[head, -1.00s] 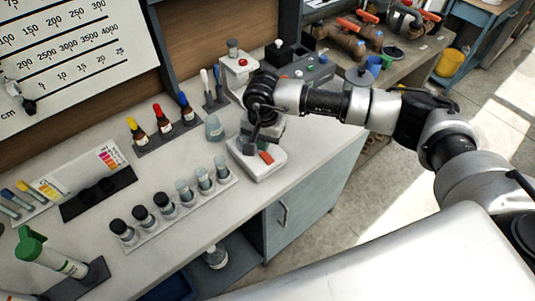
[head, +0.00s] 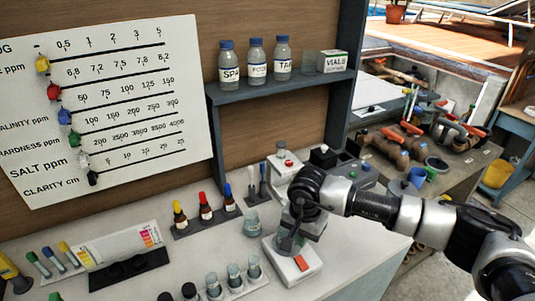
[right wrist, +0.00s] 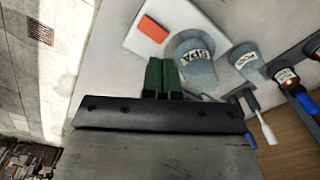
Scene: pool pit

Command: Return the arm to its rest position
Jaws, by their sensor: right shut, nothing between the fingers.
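My right arm reaches in from the right in the head view. Its gripper (head: 287,245) points down over the white device (head: 302,268) with an orange-red patch at the counter's front edge. In the right wrist view the green fingers (right wrist: 162,68) are together with nothing between them. That view also shows the device (right wrist: 185,22), a vial labelled SPA (right wrist: 196,62) by the fingers and another labelled vial (right wrist: 243,62). I cannot tell whether the fingers touch anything. My left gripper is not in view.
A row of vials (head: 235,276) stands left of the device, with a small glass beaker (head: 251,222) and dropper bottles (head: 205,208) behind. A white stand (head: 284,165) is close behind the arm. Shelf bottles (head: 229,66) stand higher up.

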